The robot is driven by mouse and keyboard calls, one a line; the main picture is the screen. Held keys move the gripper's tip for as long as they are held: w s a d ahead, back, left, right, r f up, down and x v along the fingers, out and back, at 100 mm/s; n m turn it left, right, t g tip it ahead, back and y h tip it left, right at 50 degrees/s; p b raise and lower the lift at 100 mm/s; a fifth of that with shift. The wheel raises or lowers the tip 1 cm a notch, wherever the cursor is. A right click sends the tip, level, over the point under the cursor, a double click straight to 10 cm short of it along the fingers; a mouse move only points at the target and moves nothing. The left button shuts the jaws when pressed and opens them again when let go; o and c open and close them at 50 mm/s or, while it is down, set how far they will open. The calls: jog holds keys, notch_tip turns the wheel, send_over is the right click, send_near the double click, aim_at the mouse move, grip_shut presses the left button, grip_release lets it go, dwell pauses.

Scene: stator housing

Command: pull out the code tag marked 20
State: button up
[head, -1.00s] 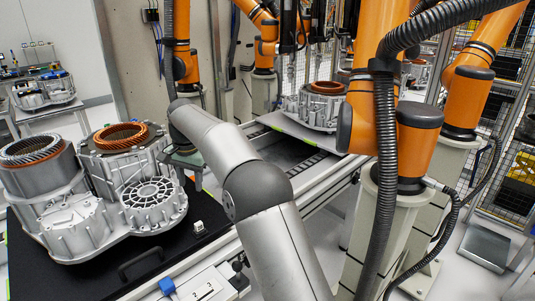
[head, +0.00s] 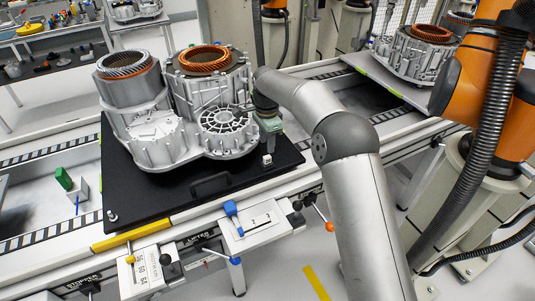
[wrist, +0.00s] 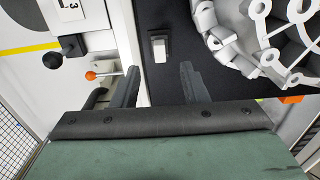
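No tag marked 20 can be read in these views. A white panel (head: 140,274) with small dark markings, too small to read surely, hangs at the lower left of the line's front edge. A second white panel (head: 252,228) with a blue clip and dark print stands to its right. In the wrist view, part of a white plate (wrist: 70,10) with a "3" shows at the top left. My gripper (wrist: 158,84) is open and empty. In the head view my gripper (head: 268,132) is beside the housing's right side, above a small white-topped block (wrist: 159,48).
The stator housing (head: 178,135) sits on a black pallet (head: 190,205) with a handle. Knobs, including an orange one (head: 329,226), line the front edge. A green block (head: 63,178) stands at left. An orange robot arm (head: 490,110) stands at right.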

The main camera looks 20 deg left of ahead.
aim_at(267, 156)
notch_tip(267, 156, down, 7)
jog(key=shift+r+p, duration=0.1)
jog(key=shift+p, duration=0.35)
grip_shut()
